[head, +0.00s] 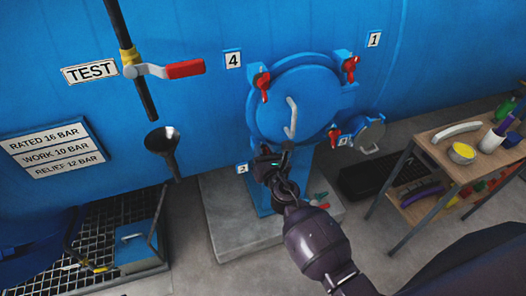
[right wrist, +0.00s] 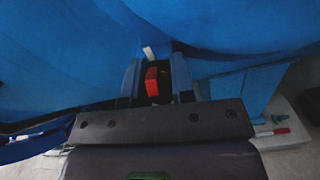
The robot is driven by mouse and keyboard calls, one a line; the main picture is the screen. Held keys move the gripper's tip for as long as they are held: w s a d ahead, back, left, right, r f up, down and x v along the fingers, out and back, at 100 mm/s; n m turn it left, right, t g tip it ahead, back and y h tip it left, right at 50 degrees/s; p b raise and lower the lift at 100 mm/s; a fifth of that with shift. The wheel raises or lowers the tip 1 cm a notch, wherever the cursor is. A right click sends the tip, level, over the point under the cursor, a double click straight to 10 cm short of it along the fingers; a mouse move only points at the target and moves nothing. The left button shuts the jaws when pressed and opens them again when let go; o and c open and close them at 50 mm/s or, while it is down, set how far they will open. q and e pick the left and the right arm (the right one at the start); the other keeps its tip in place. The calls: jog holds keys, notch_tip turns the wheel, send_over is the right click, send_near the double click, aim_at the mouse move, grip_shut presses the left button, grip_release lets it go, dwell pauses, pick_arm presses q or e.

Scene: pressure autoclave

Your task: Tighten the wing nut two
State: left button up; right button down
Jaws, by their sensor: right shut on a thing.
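The round blue autoclave door (head: 297,105) is closed, with a pale handle (head: 291,118) on its face. Red wing nuts sit around its rim: upper left (head: 263,85) beside label 4, upper right (head: 350,68) near label 1, and lower right (head: 334,134). The small numbers on the two lower labels are too small to read surely. My right gripper (head: 267,162) is at the door's lower left. In the right wrist view it is shut on a red wing nut (right wrist: 152,82), which sits between the fingers. The gripper hides that nut in the head view. My left gripper is not in view.
A red-handled valve (head: 184,69) and a dark funnel (head: 162,140) are at the left. A concrete plinth (head: 225,232) lies below.

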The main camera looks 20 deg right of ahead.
jog(key=m, duration=0.2)
jog(key=m+b, duration=0.1)
jog(key=m, duration=0.2)
jog(key=shift+d+f, duration=0.1)
jog(key=shift+f, duration=0.1)
jog(key=m+b, duration=0.1)
jog(key=m, duration=0.2)
jog(key=shift+d+m, duration=0.1)
jog(key=shift+m, duration=0.2)
jog(key=m, duration=0.4)
jog(key=shift+f+m+b, duration=0.1)
jog(key=shift+m+b, duration=0.2)
jog(key=shift+b, duration=0.05)
jog(key=m, duration=0.3)
jog(key=shift+f+m, duration=0.1)
jog(key=shift+m, duration=0.2)
jog(key=m, duration=0.4)
jog(key=shift+m+p, duration=0.3)
jog(key=m+p, duration=0.1)
jog(key=m, duration=0.3)
jog(key=shift+f, duration=0.15)
jog(key=m+p, duration=0.1)
jog(key=m, duration=0.1)
jog(key=m+p, duration=0.1)
jog(key=m, duration=0.2)
jog(key=shift+a+f+m, duration=0.1)
jog(key=shift+a+m, duration=0.1)
jog(key=shift+m, duration=0.1)
jog(key=shift+m+p, duration=0.4)
jog(key=shift+m, duration=1.1)
